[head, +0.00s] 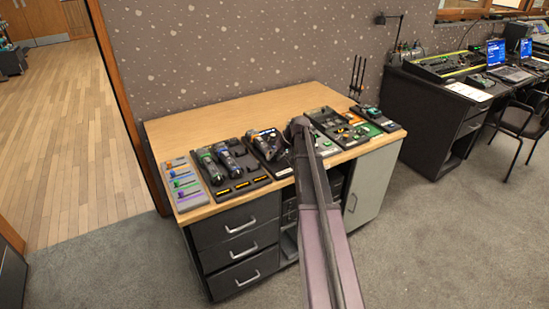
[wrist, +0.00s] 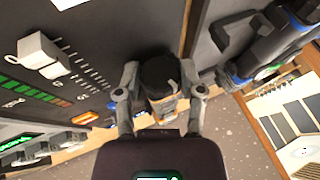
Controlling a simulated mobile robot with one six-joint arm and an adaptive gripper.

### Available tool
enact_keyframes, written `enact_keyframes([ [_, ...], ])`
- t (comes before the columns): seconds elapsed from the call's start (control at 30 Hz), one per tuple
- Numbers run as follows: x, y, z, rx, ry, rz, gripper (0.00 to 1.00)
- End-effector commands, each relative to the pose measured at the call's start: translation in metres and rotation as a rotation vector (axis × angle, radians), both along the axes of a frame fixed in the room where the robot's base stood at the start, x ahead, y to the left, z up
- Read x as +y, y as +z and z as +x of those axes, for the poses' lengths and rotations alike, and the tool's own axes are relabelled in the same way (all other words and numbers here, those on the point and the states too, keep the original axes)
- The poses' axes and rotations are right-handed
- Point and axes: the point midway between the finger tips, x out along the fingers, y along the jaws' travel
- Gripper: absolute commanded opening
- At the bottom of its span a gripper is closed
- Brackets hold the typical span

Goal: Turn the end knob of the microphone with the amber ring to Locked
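My gripper (wrist: 159,72) is in the wrist view with one finger on each side of a dark, rounded end knob (wrist: 158,72). Both fingertips lie close against the knob's sides, and I see no clear gap. A tan-orange band (wrist: 166,106) shows just below the knob, partly hidden between the fingers. The knob's markings cannot be read. In the head view a dark microphone with orange on it (head: 266,143) lies on the desk, left of my arm's end. My arm hides the gripper there.
Another microphone with blue rings (wrist: 262,48) lies close right of my gripper. A fader panel (wrist: 50,88) with white caps is to its left. The wooden desk (head: 185,130) has free room behind the consoles. Coloured fader strips (head: 183,185) stand at its left end.

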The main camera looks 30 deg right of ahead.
Motion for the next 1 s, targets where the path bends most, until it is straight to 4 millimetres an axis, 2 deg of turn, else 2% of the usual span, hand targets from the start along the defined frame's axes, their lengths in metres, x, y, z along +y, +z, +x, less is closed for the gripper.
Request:
enact_keyframes([
  [0.03, 0.0000, -0.0002, -0.0001, 0.000, 0.000, -0.001, 0.68],
  [0.1, -0.0001, -0.0001, 0.0000, 0.000, 0.000, -0.001, 0.85],
  [0.67, 0.0007, 0.0004, -0.0002, 0.000, -0.001, -0.017, 0.85],
  [1.0, 0.0029, 0.0016, -0.0010, -0.006, 0.000, -0.152, 0.85],
])
